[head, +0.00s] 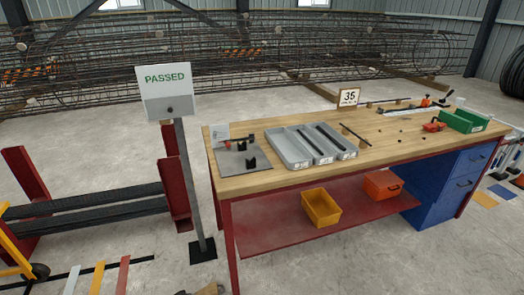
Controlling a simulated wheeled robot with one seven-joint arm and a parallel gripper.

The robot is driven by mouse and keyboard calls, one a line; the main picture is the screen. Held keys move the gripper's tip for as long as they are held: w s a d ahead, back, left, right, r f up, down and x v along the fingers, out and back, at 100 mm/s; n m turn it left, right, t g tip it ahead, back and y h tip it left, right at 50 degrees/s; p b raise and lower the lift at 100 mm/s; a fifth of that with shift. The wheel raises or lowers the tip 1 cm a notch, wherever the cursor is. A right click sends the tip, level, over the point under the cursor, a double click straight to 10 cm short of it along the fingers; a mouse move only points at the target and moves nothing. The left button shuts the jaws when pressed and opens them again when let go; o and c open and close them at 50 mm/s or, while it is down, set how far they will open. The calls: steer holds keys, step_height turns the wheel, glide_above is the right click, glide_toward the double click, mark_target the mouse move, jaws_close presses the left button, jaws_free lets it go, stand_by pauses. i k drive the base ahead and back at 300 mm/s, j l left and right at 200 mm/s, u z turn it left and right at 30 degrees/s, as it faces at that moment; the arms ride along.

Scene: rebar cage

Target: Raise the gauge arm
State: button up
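A small gauge fixture stands on the left end of the wooden workbench (380,130) in the head view. It has a grey base plate (232,166) and dark upright blocks (250,163). A thin dark arm with red on it (238,138), which looks like the gauge arm, lies low and roughly level across the back of the plate. It is too small to tell its exact angle or what it rests on.
A grey three-part tray (290,150) with dark bars sits right of the fixture. A "PASSED" sign (167,92) on a post stands left of the bench. A yellow bin (321,208) and an orange box (383,185) sit on the lower shelf. The floor in front is mostly clear.

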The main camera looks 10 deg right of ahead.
mark_target(228, 142)
steer(key=i+l+u, duration=0.15)
steer(key=i, duration=0.2)
steer(key=i+l+u, duration=0.2)
steer(key=i+j, duration=0.95)
steer(key=j, duration=0.25)
steer(key=i+j, duration=1)
steer(key=j, duration=0.15)
steer(key=l, duration=0.75)
steer(key=z, duration=0.05)
